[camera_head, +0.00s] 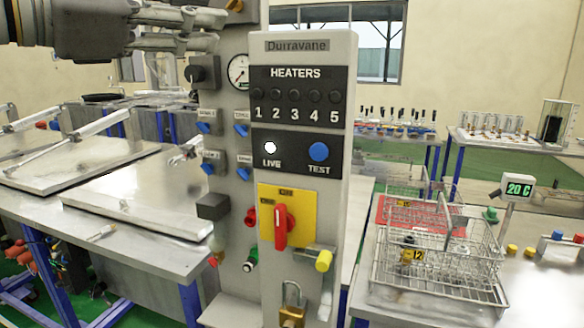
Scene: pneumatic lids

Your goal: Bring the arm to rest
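My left gripper (212,30) reaches in from the top left, in front of the upper part of the grey control panel. Its fingers point right, and I see nothing held between them. I cannot tell from this angle how far apart the fingertips are. My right gripper is not in view. The control panel (343,180) stands upright in the middle. It has a HEATERS row, a lit white LIVE lamp (270,147), a blue TEST button (318,152) and a red rotary switch (281,226) on a yellow plate.
Flat metal lids (140,203) with bar handles lie on the left bench. A pressure gauge (238,72) and blue-levered valves sit left of the panel. A wire basket (440,275) and a 20 C display (518,187) stand on the right bench. A brass padlock (291,316) hangs low on the panel.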

